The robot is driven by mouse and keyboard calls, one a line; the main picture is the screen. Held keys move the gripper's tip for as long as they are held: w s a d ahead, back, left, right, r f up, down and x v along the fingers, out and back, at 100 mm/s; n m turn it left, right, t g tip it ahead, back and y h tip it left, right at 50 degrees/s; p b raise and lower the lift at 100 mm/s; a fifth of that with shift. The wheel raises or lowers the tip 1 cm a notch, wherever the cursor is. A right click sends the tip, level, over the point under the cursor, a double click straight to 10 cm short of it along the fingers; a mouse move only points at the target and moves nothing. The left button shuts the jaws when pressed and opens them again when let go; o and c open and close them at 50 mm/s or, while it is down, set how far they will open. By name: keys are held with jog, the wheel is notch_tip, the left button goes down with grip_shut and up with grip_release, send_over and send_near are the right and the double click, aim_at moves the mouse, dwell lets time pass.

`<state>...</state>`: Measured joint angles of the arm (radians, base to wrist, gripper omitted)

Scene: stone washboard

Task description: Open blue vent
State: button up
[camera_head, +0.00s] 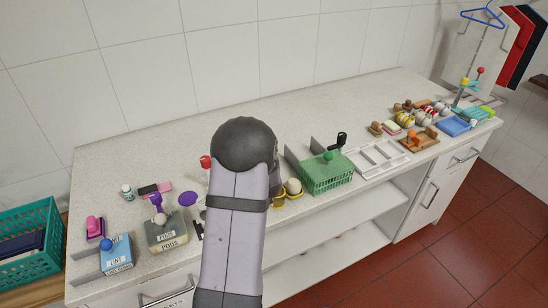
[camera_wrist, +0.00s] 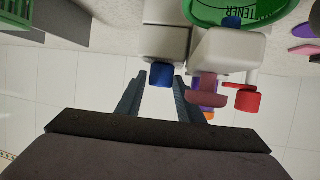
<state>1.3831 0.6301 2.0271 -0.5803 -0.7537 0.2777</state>
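In the wrist view a blue cap-like piece (camera_wrist: 162,76) sticks out from a pale block-shaped container (camera_wrist: 168,42); I cannot tell for sure that it is the blue vent. Another small blue piece (camera_wrist: 232,22) shows by a green round item. My gripper (camera_wrist: 161,88) is open, its two grey fingers apart with nothing held. The blue cap lies at the fingertips, roughly between them; contact cannot be told. In the head view my arm hides the gripper and these containers.
Beside the blue cap are a second pale container (camera_wrist: 228,50), a pink handle (camera_wrist: 207,92) and a red cap (camera_wrist: 248,101), close to the right finger. On the counter (camera_head: 120,170), a green basket (camera_head: 327,175) stands to the arm's right and a blue box (camera_head: 117,255) far left.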

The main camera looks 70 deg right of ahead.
jog(key=shift+a+m+g+h+b, duration=0.2)
jog(key=shift+m+g+h+b, duration=0.1)
jog(key=shift+m+g+b, duration=0.15)
jog(key=p+v, duration=0.1)
jog(key=v, duration=0.6)
jog(key=shift+r, duration=0.2)
